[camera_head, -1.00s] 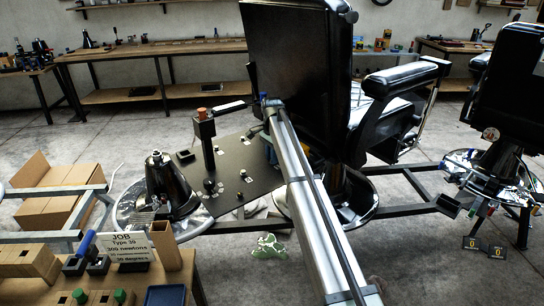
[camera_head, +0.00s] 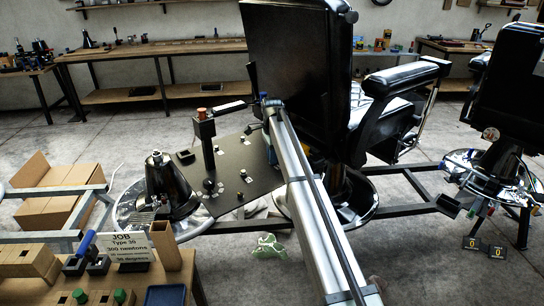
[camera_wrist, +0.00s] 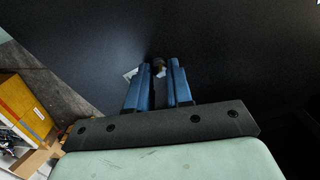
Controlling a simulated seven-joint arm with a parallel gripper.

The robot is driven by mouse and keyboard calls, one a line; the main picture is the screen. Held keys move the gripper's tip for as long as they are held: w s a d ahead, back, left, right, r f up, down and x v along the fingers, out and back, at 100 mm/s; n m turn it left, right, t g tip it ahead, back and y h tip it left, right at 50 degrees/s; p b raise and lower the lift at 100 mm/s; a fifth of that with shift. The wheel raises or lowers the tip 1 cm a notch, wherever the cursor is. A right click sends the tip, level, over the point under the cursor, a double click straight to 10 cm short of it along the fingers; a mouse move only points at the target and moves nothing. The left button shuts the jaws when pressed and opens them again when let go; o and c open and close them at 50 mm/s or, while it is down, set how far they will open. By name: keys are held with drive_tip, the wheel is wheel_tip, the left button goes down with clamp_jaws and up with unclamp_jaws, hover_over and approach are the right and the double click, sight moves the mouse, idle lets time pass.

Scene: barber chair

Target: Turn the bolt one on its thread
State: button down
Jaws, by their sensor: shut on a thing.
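My gripper (camera_wrist: 159,72) shows in the wrist view as two blue fingers reaching toward a dark panel (camera_wrist: 230,60). It is shut on a small dark, brass-tinted bolt head (camera_wrist: 160,64) between the fingertips. The bolt's thread is hidden, so I cannot tell how far in it sits. A white tag (camera_wrist: 130,74) lies left of the fingertips. In the head view my arm crosses the dark plate (camera_head: 262,180) and hides the fingertips. Small bolts (camera_head: 243,174) with white tags stand on that plate; I cannot tell which is bolt one.
A dark post with an orange top (camera_head: 204,135) rises from the plate's left part. The large black chair back (camera_head: 290,60) stands close beside my arm. A chrome-based cone (camera_head: 170,185) is at left. A wooden bench with a job sign (camera_head: 124,248) is front left.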

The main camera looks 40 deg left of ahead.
drive_tip(key=c, duration=1)
unclamp_jaws()
wheel_tip(320, 180, up, 14)
drive_tip(key=shift+f, duration=0.1)
